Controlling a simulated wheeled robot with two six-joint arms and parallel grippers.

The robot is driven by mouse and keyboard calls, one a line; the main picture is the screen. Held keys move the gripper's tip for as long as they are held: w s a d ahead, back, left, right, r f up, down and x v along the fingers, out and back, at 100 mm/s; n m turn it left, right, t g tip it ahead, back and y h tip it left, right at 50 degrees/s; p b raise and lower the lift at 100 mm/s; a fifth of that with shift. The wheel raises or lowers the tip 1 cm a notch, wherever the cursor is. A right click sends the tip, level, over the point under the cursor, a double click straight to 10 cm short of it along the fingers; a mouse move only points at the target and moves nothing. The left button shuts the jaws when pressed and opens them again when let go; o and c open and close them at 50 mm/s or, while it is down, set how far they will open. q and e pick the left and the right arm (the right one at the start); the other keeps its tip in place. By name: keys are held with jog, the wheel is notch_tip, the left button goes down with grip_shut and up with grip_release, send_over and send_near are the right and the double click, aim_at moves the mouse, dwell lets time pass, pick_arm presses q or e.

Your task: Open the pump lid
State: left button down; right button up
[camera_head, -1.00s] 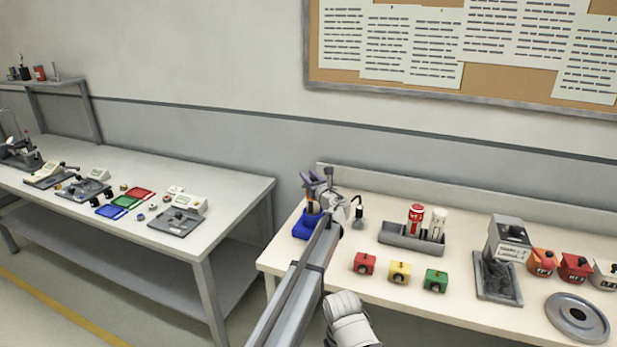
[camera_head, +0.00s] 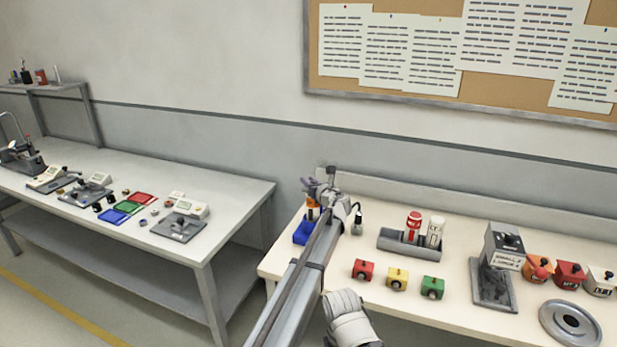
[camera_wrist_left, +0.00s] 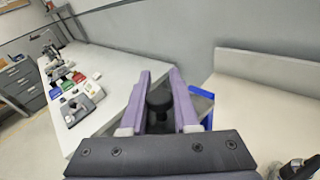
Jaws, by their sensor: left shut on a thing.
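My left gripper (camera_head: 310,188) is over the blue holder (camera_head: 303,232) at the left end of the right-hand table. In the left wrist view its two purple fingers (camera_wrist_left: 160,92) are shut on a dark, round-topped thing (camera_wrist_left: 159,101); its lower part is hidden. An orange piece (camera_head: 312,211) shows just below the fingers in the head view. I cannot tell whether this is the pump.
A grey rack (camera_head: 408,242) holds a red and a white bottle. Red (camera_head: 363,270), yellow (camera_head: 397,279) and green (camera_head: 432,288) blocks stand in front. Several knobbed pots (camera_head: 570,275) and a grey disc (camera_head: 570,324) are at the right. Another table (camera_head: 235,190) stands left.

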pick_arm(q)
jog(key=g+p, duration=0.1)
jog(key=p, duration=0.1)
jog(key=w+r+m+g+p, duration=0.1)
jog(key=p, duration=0.1)
jog(key=shift+d+r+m, duration=0.15)
jog(key=shift+r+m, duration=0.05)
jog(key=shift+m, duration=0.1)
jog(key=shift+w+d+m+g+p, duration=0.1)
jog(key=shift+w+m+g+p, duration=0.15)
jog(key=shift+m+g+p, duration=0.45)
jog(key=shift+f, duration=0.1)
jog(key=c, duration=0.7)
grip_release()
jog(key=shift+o, duration=0.2)
jog(key=shift+s+p, duration=0.1)
jog(key=shift+p, duration=0.2)
